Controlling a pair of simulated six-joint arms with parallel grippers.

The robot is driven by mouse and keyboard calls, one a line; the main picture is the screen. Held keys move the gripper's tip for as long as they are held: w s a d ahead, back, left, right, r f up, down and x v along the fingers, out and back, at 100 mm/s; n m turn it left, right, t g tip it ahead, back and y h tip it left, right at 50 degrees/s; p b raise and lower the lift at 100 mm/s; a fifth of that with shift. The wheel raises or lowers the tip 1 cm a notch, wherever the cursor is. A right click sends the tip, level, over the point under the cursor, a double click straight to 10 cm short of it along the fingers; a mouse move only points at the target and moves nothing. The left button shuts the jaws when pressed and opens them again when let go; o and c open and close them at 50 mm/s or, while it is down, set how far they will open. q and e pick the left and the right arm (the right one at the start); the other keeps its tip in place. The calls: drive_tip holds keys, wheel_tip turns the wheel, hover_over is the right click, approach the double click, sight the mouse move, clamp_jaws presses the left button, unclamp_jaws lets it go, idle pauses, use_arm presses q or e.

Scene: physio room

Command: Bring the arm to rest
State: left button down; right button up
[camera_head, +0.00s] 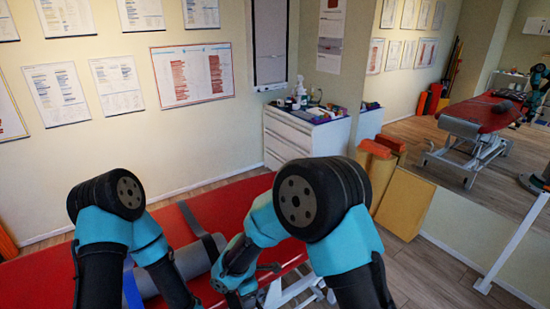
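My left arm (108,230) comes up from the bottom left and bends down again over a red treatment table (237,203). Its forearm runs out at the bottom edge, so my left gripper is not in view. My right arm (340,240) rises from the bottom right and bends down to the left. Its dark wrist end (236,268) is low over the table, beside a grey roll (193,260). The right fingers are at the bottom edge, too small and dark to tell open from shut. I see nothing held.
A dark strap (196,222) crosses the red table. A white drawer cabinet (304,138) with bottles stands behind. Yellow and orange blocks (404,203) stand at the right, by a large mirror (440,120). Open floor (425,268) lies at the lower right.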

drive_tip(key=s+d+f+m+y, duration=0.1)
drive_tip(key=d+f+m, duration=0.25)
drive_tip(key=d, duration=0.25)
drive_tip(key=s+d+f+m+g+y, duration=0.1)
drive_tip(key=d+f+m, duration=0.1)
drive_tip(key=d+m, duration=0.35)
drive_tip(key=s+d+f+m+y, duration=0.1)
drive_tip(key=s+d+f+m, duration=0.2)
drive_tip(key=d, duration=0.4)
drive_tip(key=s+d+f+m+t, duration=0.1)
drive_tip(key=s+d+f+m, duration=0.1)
drive_tip(key=s+d+m, duration=0.2)
drive_tip(key=s+d+f+m+t, duration=0.1)
drive_tip(key=s+d+m, duration=0.3)
drive_tip(key=d+m, duration=0.5)
drive_tip(key=d+f, duration=0.1)
drive_tip(key=d, duration=0.1)
drive_tip(key=shift+d+f+m, duration=0.25)
drive_tip(key=shift+d+m, duration=0.05)
drive_tip(key=shift+m, duration=0.1)
